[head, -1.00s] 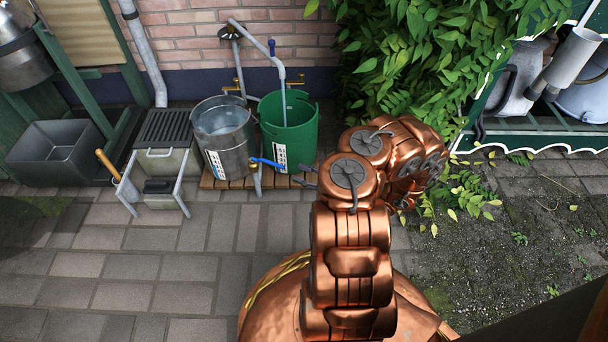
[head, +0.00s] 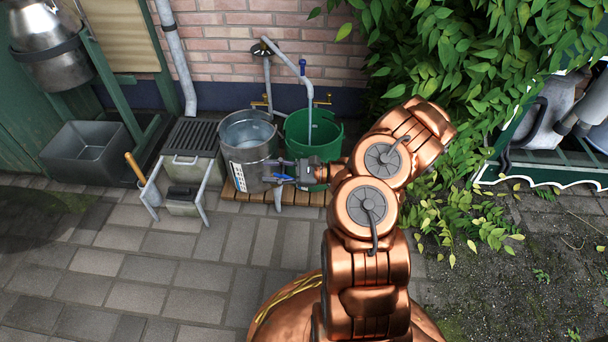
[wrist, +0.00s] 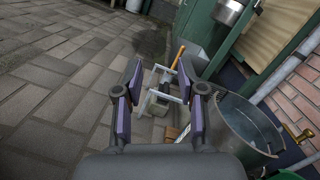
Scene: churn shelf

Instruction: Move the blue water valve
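A blue valve lever (head: 303,66) sits upright on the grey bent pipe above the green bucket (head: 323,135). A second blue lever was visible on a low tap in front of the buckets; my gripper (head: 275,172) now covers that spot, and I cannot separate the lever from the bluish finger pads. The tap's grey spout (head: 278,198) shows below it. In the wrist view my gripper (wrist: 160,78) is open, fingers wide apart, with no object visibly held. I cannot tell whether it touches the tap.
The metal bucket (head: 241,142) and green bucket stand on a wooden slatted base (head: 300,197). A grated grey stand (head: 190,138) with a wooden-handled tool (head: 134,168) is to the left. Leafy branches (head: 440,60) hang close to my arm. Paving in front is clear.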

